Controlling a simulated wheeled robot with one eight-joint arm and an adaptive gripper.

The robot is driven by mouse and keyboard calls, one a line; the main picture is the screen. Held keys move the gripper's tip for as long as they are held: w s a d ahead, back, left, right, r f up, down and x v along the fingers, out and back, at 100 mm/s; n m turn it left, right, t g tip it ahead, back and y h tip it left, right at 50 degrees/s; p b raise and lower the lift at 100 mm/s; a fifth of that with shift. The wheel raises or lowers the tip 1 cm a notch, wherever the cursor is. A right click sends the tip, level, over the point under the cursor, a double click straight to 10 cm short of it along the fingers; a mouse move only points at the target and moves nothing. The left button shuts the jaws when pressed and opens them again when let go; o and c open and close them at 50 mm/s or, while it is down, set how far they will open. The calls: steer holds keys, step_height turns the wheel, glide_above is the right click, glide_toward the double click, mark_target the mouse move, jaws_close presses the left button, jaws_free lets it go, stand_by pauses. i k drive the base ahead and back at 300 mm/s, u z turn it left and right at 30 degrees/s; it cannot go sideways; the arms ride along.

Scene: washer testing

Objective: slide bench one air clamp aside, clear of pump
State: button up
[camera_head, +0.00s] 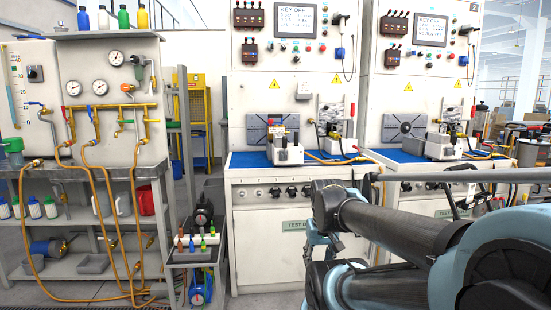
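Bench one appears to be the left of two white test benches, with a blue mat (250,160) on its worktop. A pale grey block-shaped unit (288,155) with small upright parts stands on the mat, in front of a dark slotted plate (257,133). A metallic fixture (333,128) with a red-topped part stands to its right, and an orange hose runs by it. I cannot tell for sure which is the air clamp and which the pump. My dark arm reaches in from the right, below the worktop.
The second bench (406,158), marked 2, stands to the right with a similar set-up. A small cart (195,258) with colored bottles stands left of bench one. A grey shelf rack (75,178) with gauges and orange hoses is at far left. Floor shows before bench one.

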mark_target(295, 153)
steer(key=z, duration=0.35)
steer(key=i, duration=1.3)
steer(key=u, duration=0.4)
